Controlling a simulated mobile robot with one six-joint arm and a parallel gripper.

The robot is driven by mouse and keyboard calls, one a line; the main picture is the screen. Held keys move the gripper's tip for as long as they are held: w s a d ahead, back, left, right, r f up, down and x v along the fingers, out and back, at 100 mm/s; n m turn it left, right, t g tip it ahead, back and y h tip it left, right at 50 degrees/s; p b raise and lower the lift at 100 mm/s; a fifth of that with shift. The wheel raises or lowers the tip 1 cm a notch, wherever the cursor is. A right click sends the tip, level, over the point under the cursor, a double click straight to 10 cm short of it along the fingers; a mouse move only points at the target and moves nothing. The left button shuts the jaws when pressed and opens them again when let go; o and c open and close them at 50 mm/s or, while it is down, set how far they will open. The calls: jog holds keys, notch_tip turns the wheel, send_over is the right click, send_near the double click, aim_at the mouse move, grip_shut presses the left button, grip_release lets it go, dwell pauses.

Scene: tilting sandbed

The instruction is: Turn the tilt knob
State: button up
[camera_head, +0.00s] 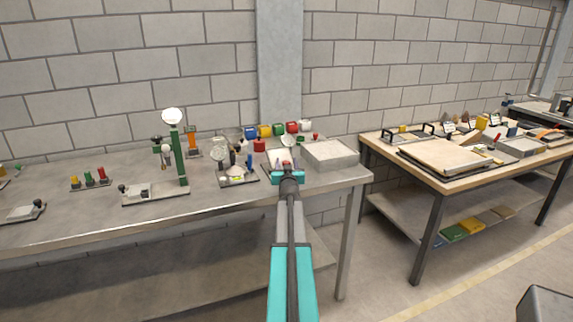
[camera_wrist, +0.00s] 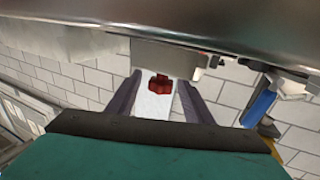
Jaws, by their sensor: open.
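In the wrist view a dark red lobed knob (camera_wrist: 160,84) sticks out from a grey box-like body (camera_wrist: 178,57). My gripper (camera_wrist: 162,100) is open, with one dark finger on each side of the knob and visible gaps on both sides. In that view the fingers are not touching the knob. In the head view my gripper (camera_head: 287,168) is over the bench, just left of a grey, shallow sand-filled tray (camera_head: 345,162).
The grey bench (camera_head: 80,214) also holds a green stand (camera_head: 181,160), a small instrument (camera_head: 237,176) left of my gripper, and several coloured blocks (camera_head: 265,131) behind. A second table (camera_head: 455,184) stands to the right. The wrist view shows a blue-handled object (camera_wrist: 258,107) at right.

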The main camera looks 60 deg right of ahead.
jog(key=c, duration=1)
jog(key=shift+w+f+b, duration=0.1)
jog(key=shift+f+b, duration=0.05)
jog(key=shift+b, duration=0.65)
jog(key=b, duration=0.5)
jog(key=shift+w+d+g+b, duration=0.3)
jog(key=shift+w+d+b, duration=0.05)
jog(key=b, duration=0.8)
jog(key=shift+w+d+m+g+h, duration=0.15)
jog(key=shift+m+g+h, duration=0.15)
jog(key=b, duration=0.7)
jog(key=shift+f+m, duration=0.2)
jog(key=shift+m, duration=0.1)
jog(key=a+b, duration=0.1)
jog(key=b, duration=0.4)
jog(key=shift+s+g, duration=0.35)
jog(key=shift+g, duration=0.05)
jog(key=shift+s+a+r+h+b, duration=0.1)
jog(key=shift+h+b, duration=0.2)
jog(key=shift+b, duration=0.35)
jog(key=shift+r, duration=0.15)
